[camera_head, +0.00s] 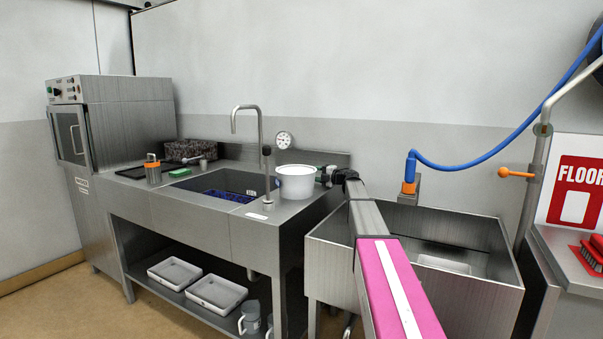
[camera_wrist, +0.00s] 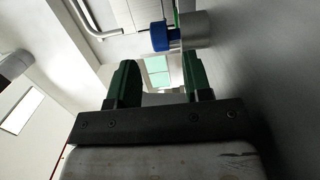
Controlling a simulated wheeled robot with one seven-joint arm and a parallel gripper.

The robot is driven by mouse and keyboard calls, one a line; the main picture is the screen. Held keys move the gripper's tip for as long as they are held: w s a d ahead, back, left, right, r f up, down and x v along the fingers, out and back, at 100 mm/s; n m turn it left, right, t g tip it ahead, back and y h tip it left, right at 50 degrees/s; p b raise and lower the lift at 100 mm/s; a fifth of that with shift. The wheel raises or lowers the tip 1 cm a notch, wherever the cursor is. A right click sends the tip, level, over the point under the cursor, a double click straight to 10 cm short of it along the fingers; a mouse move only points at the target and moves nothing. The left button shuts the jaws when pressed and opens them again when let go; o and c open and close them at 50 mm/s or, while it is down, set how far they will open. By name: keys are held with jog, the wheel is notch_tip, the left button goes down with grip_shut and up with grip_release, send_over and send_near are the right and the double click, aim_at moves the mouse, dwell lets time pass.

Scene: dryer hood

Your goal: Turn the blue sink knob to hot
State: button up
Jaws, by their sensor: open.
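The blue knob (camera_wrist: 159,36) shows in the wrist view at the top, fixed to the end of a grey cylindrical fitting (camera_wrist: 192,30) that meets the grey surface on the right. My gripper (camera_wrist: 158,70) is open, with two dark green fingers apart and nothing between them. In the wrist view the knob appears above the fingertips, sideways between them, and apart from them. In the head view my gripper (camera_head: 327,174) is by the wall, just right of a white bucket (camera_head: 296,184). I cannot make out the blue knob in the head view.
The steel counter has a sink basin (camera_head: 221,188) and a tall curved faucet (camera_head: 247,108). A round gauge (camera_head: 284,140) is on the wall behind. A deep steel basin (camera_head: 470,295) lies right of my arm, with a blue hose (camera_head: 455,168) above it.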

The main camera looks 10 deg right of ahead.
jog(key=x, duration=0.9)
grip_shut()
